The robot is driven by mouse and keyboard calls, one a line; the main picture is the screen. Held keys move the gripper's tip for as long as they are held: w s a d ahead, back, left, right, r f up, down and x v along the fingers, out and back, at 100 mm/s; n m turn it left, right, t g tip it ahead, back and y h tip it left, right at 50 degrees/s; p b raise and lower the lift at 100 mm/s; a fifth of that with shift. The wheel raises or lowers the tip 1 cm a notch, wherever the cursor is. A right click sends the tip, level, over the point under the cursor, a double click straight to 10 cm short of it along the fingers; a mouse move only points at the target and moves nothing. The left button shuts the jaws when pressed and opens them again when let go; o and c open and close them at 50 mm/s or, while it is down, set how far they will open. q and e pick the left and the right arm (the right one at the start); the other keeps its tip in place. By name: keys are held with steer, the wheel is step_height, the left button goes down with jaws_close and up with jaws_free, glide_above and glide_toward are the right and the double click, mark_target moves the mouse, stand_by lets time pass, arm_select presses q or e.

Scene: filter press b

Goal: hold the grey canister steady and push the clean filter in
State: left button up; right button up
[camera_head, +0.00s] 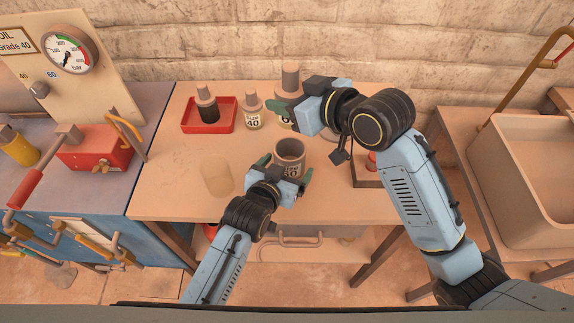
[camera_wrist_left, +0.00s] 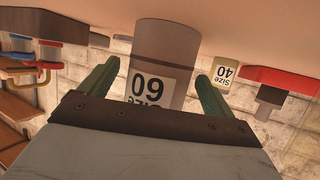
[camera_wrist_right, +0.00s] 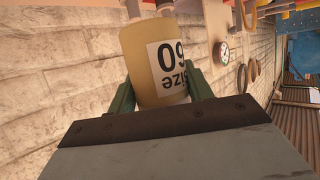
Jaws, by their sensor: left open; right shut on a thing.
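The grey canister (camera_head: 289,150) stands upright on the table with its open top facing up. In the left wrist view the canister (camera_wrist_left: 172,50) shows a "Size 60" label. My left gripper (camera_head: 284,170) is open, with one finger on each side of the canister. My right gripper (camera_head: 286,112) is shut on a cream filter (camera_head: 287,122) behind the canister. This filter (camera_wrist_right: 150,55) also reads "Size 60" in the right wrist view. Its grey top (camera_head: 290,76) points up in the head view. I cannot tell whether its base touches the table.
A cream "40" filter (camera_head: 252,115) stands left of the held one. A red tray (camera_head: 224,127) holds a dark filter (camera_head: 207,104). A pale round shape (camera_head: 217,174) is left of the canister. A red-knobbed stand (camera_head: 367,178) is at right, partly behind my right arm.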

arm_select(q)
steer(key=shift+w+d+f, duration=0.15)
steer(key=shift+w+f, duration=0.05)
steer(key=shift+w, duration=0.15)
steer(key=c, duration=1.3)
